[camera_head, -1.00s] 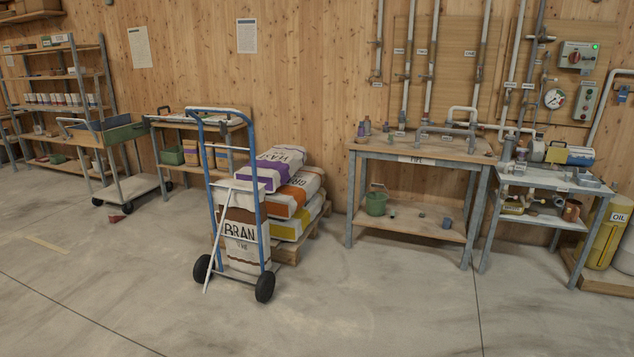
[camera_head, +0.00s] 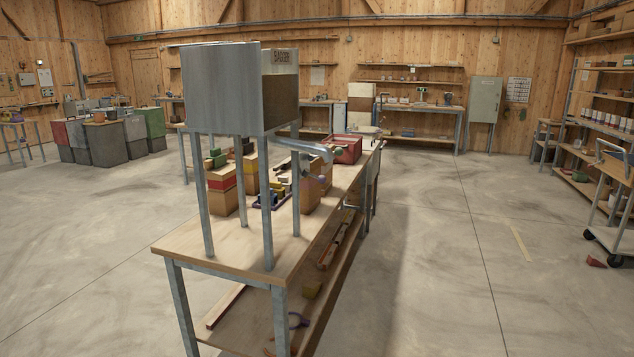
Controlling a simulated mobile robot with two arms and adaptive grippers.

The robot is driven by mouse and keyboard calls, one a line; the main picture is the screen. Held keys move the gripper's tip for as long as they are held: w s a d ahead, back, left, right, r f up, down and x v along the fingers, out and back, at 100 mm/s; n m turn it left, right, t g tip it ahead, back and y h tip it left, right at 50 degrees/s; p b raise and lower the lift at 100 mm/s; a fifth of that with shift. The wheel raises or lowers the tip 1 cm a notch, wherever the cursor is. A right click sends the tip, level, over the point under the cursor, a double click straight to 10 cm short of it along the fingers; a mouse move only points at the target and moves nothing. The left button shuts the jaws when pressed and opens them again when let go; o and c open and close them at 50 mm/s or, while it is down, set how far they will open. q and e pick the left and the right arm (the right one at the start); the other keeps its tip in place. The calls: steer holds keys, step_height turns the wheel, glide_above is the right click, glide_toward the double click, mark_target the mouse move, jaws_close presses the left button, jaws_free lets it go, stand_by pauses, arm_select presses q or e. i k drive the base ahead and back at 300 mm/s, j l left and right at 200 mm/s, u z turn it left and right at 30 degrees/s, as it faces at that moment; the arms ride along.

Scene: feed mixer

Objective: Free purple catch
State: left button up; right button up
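A small purple part (camera_head: 321,180) shows at the near edge of a long wooden workbench (camera_head: 190,247), beside a brown box-like block. It is too small to tell whether it is the purple catch or how it is held. The hopper legs hide part of the bench top. Neither of my grippers is in view.
A red crate (camera_head: 345,148) and brown boxes (camera_head: 222,197) stand on the bench. Several bins (camera_head: 103,142) are at the left. A wheeled cart (camera_head: 610,200) and shelves are at the right. The floor (camera_head: 440,240) right of the bench is mostly clear.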

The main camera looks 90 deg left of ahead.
mark_target(322, 180)
steer(key=u, duration=2.75)
steer(key=i+u, duration=0.2)
steer(key=u, duration=0.15)
steer(key=i+l+u, duration=0.15)
steer(key=u, duration=0.25)
steer(key=i+l+u, duration=0.1)
steer(key=i+l, duration=0.25)
steer(key=i+l+u, duration=0.15)
steer(key=i+l, duration=0.2)
steer(key=i+l+u, duration=0.1)
steer(key=i+l, duration=0.2)
steer(key=l, duration=0.2)
steer(key=i+l+u, duration=0.1)
steer(key=i+l, duration=0.2)
steer(key=l, duration=0.15)
steer(key=i+l, duration=0.2)
steer(key=l, duration=0.15)
steer(key=i+l, duration=0.45)
steer(key=l, duration=0.25)
